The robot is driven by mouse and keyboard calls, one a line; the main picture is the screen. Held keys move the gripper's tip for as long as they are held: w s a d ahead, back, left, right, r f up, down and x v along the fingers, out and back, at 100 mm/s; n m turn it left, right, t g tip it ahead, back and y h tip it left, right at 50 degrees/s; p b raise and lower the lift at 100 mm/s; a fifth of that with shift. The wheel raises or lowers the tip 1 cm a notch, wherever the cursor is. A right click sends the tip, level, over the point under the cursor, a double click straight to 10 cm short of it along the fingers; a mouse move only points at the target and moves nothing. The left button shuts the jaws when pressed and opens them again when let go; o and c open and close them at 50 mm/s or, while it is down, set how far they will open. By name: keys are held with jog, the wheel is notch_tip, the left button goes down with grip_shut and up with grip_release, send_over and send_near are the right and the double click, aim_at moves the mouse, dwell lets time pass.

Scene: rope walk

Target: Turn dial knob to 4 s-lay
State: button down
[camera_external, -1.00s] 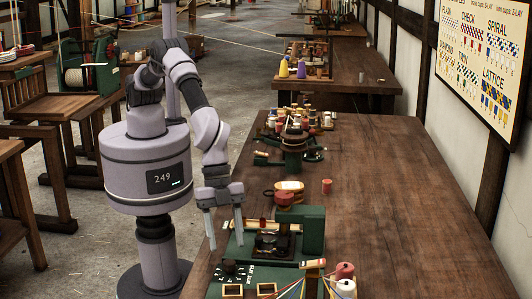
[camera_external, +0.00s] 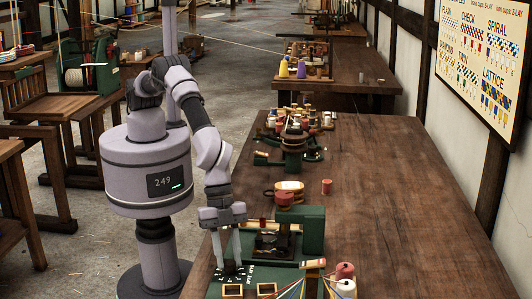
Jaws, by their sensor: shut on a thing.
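The dial knob (camera_external: 231,269) is a small dark knob on a black dial face with white marks, on the green machine base (camera_external: 258,276) at the front left of the bench. My gripper (camera_external: 228,262) points down with its two fingertips at the dial, shut on the knob. The fingers cover part of the knob and dial. The pointer's direction and the dial labels are too small to read.
The green machine head (camera_external: 313,228) with a red top stands right of my gripper. Thread spools (camera_external: 345,275) and coloured threads are at the front. A red spool (camera_external: 327,186) stands farther back. The bench's right side (camera_external: 400,220) is clear.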

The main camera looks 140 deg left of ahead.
jog(key=n+y+p, duration=0.1)
jog(key=n, duration=0.2)
jog(key=shift+d, duration=0.15)
jog(key=n+y, duration=0.1)
jog(key=n, duration=0.2)
jog(key=shift+f+n+y+b, duration=0.1)
jog(key=shift+n+y+b, duration=0.2)
jog(key=shift+b, duration=0.05)
jog(key=n+y, duration=0.1)
jog(key=n, duration=0.2)
jog(key=n+g+y, duration=0.1)
jog(key=n, duration=0.2)
jog(key=shift+w+d, duration=0.1)
jog(key=shift+d, duration=0.1)
jog(key=shift+n, duration=0.4)
jog(key=c, duration=1.1)
grip_release()
jog(key=p+v, duration=0.5)
jog(key=v, duration=1.2)
jog(key=shift+r, duration=0.25)
